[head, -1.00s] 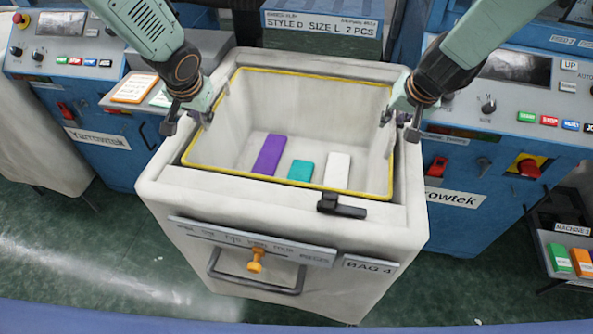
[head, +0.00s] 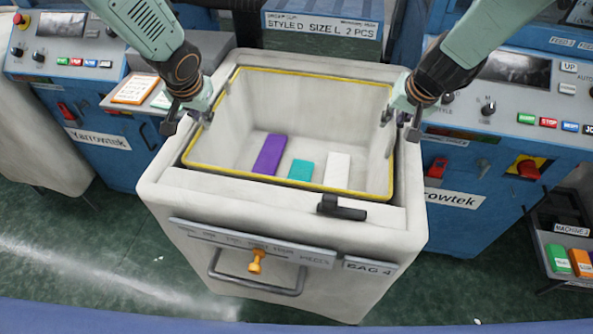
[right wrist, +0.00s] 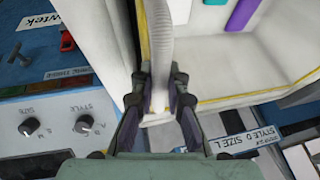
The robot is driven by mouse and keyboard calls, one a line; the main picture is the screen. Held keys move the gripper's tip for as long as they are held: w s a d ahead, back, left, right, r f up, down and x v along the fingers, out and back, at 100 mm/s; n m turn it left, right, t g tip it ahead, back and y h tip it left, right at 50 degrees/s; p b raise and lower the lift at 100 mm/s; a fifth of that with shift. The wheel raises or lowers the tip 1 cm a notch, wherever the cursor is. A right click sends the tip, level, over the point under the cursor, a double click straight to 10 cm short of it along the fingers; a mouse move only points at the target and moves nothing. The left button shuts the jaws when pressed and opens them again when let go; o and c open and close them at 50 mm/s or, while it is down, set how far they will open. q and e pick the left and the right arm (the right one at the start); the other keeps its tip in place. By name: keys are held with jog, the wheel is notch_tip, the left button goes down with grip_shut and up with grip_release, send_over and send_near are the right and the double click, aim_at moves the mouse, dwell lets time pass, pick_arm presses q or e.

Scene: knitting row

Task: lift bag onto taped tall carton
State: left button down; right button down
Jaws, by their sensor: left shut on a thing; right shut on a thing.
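The bag (head: 160,195) is a pale, boxy fabric bin with a yellow inner rim and a "BAG 4" label, upright in the middle of the head view. Purple, teal and white blocks lie inside it. My left gripper (head: 188,119) is shut on the bag's left wall. My right gripper (head: 399,122) is shut on the right wall. In the right wrist view, the right fingers (right wrist: 160,82) close on both sides of the pale bag wall (right wrist: 160,45). I cannot make out a taped tall carton in these views.
Blue knitting machines stand at left (head: 105,165) and right (head: 470,225), close to the bag. Behind is a sign (head: 320,25) reading "STYLE D SIZE L 2 PCS". A dark rack with coloured blocks (head: 580,262) is at far right. Green floor (head: 110,270) shows free at front left.

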jog(key=shift+w+d+r+p, duration=0.1)
jog(key=shift+r+p, duration=0.95)
jog(key=shift+r, duration=0.15)
jog(key=shift+d+r+p, duration=0.1)
jog(key=shift+r+p, duration=0.9)
jog(key=shift+r, duration=0.2)
